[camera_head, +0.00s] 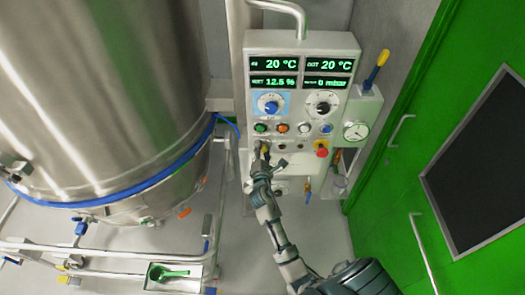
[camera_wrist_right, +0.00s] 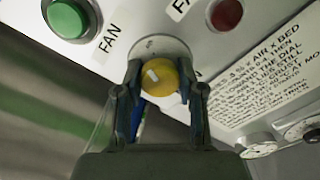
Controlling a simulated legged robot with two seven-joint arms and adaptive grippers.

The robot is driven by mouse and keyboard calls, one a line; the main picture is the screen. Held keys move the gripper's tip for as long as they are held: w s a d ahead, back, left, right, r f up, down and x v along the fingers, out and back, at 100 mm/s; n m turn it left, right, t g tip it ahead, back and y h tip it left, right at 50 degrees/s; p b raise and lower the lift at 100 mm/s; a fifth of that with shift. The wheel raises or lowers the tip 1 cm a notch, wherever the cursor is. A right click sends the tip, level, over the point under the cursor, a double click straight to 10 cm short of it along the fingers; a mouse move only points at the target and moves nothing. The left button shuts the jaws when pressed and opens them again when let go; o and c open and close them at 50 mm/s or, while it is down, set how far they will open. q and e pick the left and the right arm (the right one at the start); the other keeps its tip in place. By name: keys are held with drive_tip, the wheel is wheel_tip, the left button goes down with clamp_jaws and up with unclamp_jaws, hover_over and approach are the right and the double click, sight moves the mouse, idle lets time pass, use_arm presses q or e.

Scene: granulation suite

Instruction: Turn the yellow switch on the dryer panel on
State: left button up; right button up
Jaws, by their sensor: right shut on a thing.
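The dryer panel (camera_head: 299,100) is a pale box with green displays, dials and buttons, in the middle of the head view. The yellow switch (camera_wrist_right: 158,77) is a round knob with a white pointer mark, in the middle of the right wrist view, below the FAN label. My right gripper (camera_wrist_right: 160,88) is shut on the yellow switch, one finger on each side of it. In the head view my right gripper (camera_head: 262,160) reaches the lower left of the panel and largely hides the switch. My left gripper is not in view.
A steel vessel (camera_head: 100,90) fills the left. A green door (camera_head: 400,195) with a handle stands at the right. A red emergency button (camera_head: 321,148) sits right of my gripper. In the wrist view a green button (camera_wrist_right: 68,18) is at the upper left.

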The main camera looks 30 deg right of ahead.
drive_tip(key=shift+f+m, duration=0.25)
drive_tip(key=shift+m, duration=0.65)
drive_tip(key=o, duration=0.9)
drive_tip(key=shift+o, duration=1.3)
drive_tip(key=shift+r, duration=0.1)
drive_tip(key=v, duration=1.2)
drive_tip(key=shift+a, duration=0.15)
